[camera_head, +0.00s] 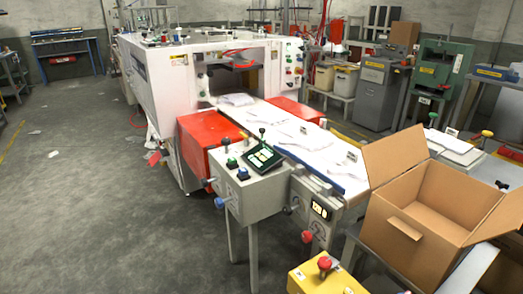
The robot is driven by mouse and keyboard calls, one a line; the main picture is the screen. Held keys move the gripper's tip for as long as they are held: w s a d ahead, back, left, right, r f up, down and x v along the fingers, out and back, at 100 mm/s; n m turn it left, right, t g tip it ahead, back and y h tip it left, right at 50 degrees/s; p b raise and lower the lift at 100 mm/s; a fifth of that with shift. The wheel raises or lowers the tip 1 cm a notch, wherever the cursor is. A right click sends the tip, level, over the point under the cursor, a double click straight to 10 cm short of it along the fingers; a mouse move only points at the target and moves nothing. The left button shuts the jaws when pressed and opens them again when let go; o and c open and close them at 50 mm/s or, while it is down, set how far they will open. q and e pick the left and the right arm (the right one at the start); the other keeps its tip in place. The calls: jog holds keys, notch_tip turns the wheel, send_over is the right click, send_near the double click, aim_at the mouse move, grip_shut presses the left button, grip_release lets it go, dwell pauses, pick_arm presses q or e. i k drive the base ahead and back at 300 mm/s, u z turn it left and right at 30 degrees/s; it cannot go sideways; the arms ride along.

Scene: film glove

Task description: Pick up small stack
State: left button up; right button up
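Several flat white stacks lie along the white conveyor belt (275,108). One stack (237,100) is at the machine's opening. Another stack (296,112) lies on the middle part of the belt. A further stack (310,143) lies nearer. The stacks are pale on a pale belt, so their edges and heights are hard to tell. I cannot tell which of them is the small stack. Neither of my grippers shows in the head view.
An open, empty-looking cardboard box (425,215) stands at the right by the belt's near end. A control box (250,185) with knobs and a yellow box with a red button (325,265) stand in front. The grey floor (90,200) at left is mostly clear.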

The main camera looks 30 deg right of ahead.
aim_at(349, 162)
jog(key=u, duration=0.25)
jog(key=i, duration=1.4)
jog(key=z, duration=0.3)
